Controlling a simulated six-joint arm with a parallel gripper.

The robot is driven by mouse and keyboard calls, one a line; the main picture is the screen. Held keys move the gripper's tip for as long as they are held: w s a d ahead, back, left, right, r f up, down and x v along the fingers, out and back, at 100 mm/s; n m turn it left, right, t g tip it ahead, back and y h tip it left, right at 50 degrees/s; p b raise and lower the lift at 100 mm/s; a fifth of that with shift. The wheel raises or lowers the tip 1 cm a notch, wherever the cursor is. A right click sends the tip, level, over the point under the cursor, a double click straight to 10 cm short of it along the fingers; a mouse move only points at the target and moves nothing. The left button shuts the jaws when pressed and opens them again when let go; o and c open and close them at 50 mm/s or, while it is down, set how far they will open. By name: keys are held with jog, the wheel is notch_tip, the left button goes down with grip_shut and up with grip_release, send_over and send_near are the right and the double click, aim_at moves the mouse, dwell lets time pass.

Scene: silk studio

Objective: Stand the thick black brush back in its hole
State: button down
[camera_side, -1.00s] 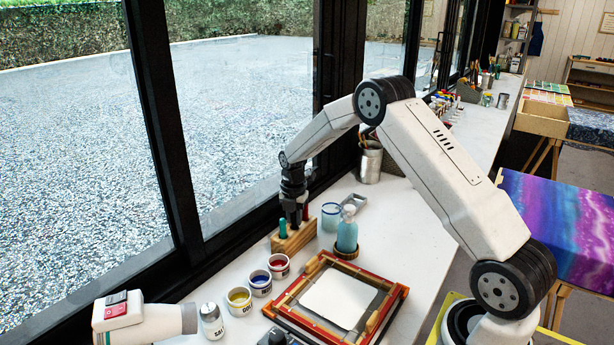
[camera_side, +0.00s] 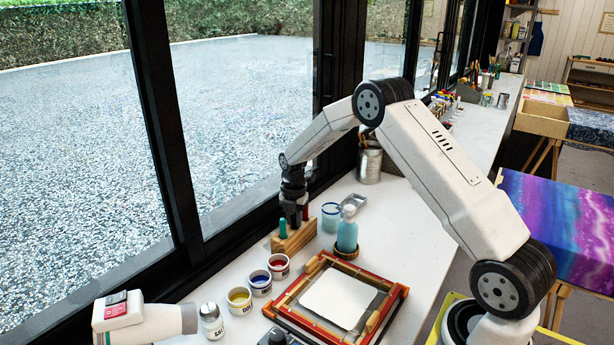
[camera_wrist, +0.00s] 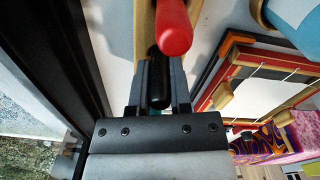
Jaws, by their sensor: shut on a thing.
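The wooden brush block (camera_side: 297,237) stands on the white bench by the window. A teal-handled brush (camera_side: 282,228) stands upright at its left end. A red-handled brush (camera_side: 305,212) is at the other end; its rounded red handle also shows in the wrist view (camera_wrist: 173,28). My gripper (camera_side: 294,219) points down over the middle of the block. In the wrist view, my gripper (camera_wrist: 160,90) is shut on the thick black brush (camera_wrist: 158,70), between its two fingers and beside the red handle. The brush's lower end and its hole are hidden, so I cannot tell how deep it sits.
A blue bottle (camera_side: 347,235) and a blue-rimmed jar (camera_side: 331,216) stand right of the block. Paint cups, including a red one (camera_side: 279,265), line the front. A framed screen (camera_side: 340,297) lies nearer the viewer. The dark window frame (camera_side: 240,228) runs close behind the block.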

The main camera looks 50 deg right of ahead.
jog(key=shift+c, duration=2.3)
grip_release()
jog(key=shift+r, duration=3.9)
jog(key=shift+a, duration=0.1)
jog(key=s+a+m+t, duration=0.1)
jog(key=s+a+m, duration=0.7)
jog(key=s+m, duration=0.2)
jog(key=s+a+m+t, duration=0.1)
jog(key=s+a+m, duration=0.8)
jog(key=s+m, duration=0.2)
jog(key=shift+s+r+t, duration=0.3)
jog(key=shift+s+r, duration=0.05)
jog(key=shift+s, duration=0.6)
